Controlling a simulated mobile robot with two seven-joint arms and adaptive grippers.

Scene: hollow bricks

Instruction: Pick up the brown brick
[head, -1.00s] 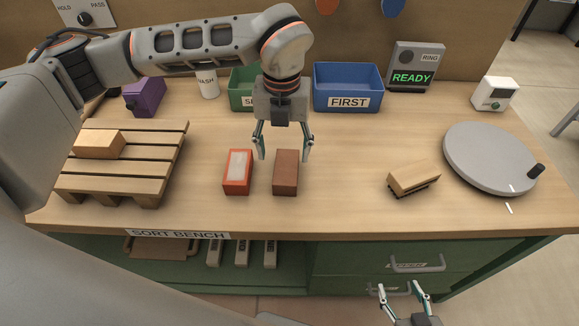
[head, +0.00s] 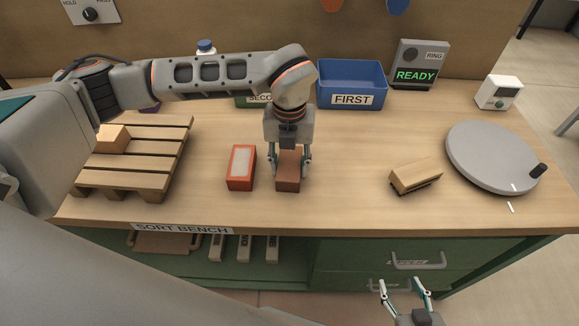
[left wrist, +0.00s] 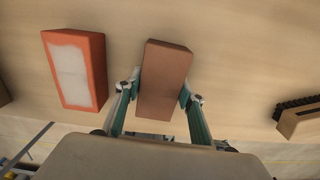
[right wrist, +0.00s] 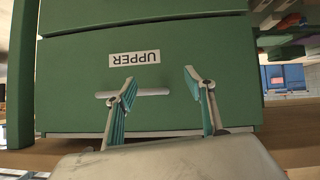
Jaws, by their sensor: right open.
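The brown brick (head: 288,178) lies on the bench, right of an orange-red brick with a pale top (head: 242,167). My left gripper (head: 289,163) is down over the brown brick, one finger on each side. In the left wrist view the brown brick (left wrist: 165,75) sits between the fingertips (left wrist: 160,88), which are very close to its sides. I cannot tell whether they press on it. My right gripper (head: 402,286) is open and empty in front of the bench. In the right wrist view it (right wrist: 160,82) faces a green drawer front.
A wooden pallet (head: 130,178) with a tan brick (head: 112,139) stands at the left. A brush (head: 415,176) and a grey turntable (head: 492,158) are at the right. A blue FIRST bin (head: 351,85) and a partly hidden green bin (head: 256,102) stand behind.

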